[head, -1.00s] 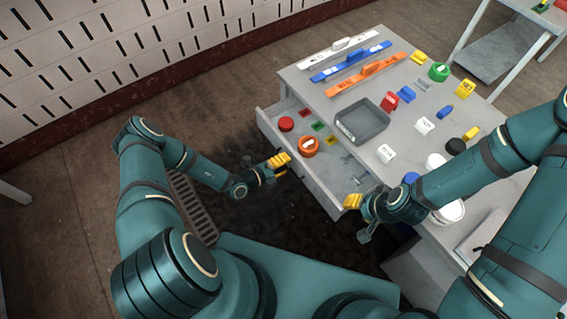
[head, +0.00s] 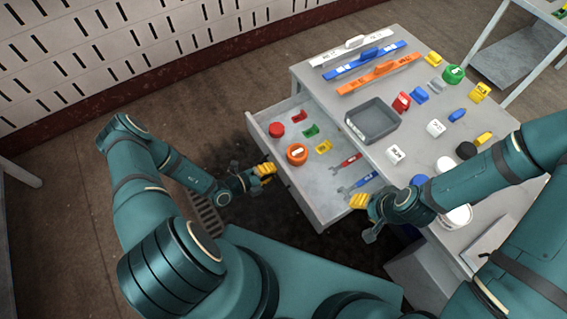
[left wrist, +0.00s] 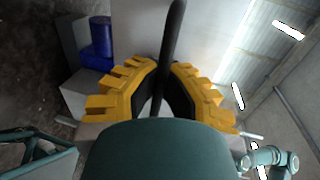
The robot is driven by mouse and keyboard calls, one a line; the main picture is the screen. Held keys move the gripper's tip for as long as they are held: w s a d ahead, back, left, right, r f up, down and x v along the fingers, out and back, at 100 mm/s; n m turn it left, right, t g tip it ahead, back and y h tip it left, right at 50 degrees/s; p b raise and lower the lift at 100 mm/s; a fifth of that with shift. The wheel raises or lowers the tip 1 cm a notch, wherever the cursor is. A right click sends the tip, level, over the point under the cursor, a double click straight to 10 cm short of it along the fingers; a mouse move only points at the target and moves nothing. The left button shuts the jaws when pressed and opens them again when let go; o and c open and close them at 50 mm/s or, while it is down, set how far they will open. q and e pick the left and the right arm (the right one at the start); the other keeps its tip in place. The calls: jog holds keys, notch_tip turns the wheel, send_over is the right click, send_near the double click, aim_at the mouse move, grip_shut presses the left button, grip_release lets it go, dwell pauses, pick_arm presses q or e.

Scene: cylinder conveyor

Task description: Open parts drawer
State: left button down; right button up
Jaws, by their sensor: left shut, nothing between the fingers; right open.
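The parts drawer (head: 329,203) of the grey workbench is pulled out, and its inside shows in the head view. My left gripper (head: 266,171) is at the drawer's front, toward its left end. In the left wrist view, a dark bar handle (left wrist: 173,40) runs between the yellow fingers (left wrist: 160,92). My right gripper (head: 359,201) is open and empty near the drawer's right front corner. I cannot tell whether it touches the drawer.
The drawer holds a red cylinder (head: 276,130), an orange ring (head: 297,154), small coloured pieces, a red wrench (head: 346,163) and a blue wrench (head: 357,184). A grey tray (head: 373,122) and several coloured parts stand on the bench top (head: 405,145). The floor left of the drawer is clear.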

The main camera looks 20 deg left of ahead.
pick_arm(q)
jog(key=c, duration=1.1)
grip_release()
jog(key=shift+o, duration=0.2)
jog(key=shift+a, duration=0.1)
jog(key=v, duration=1.2)
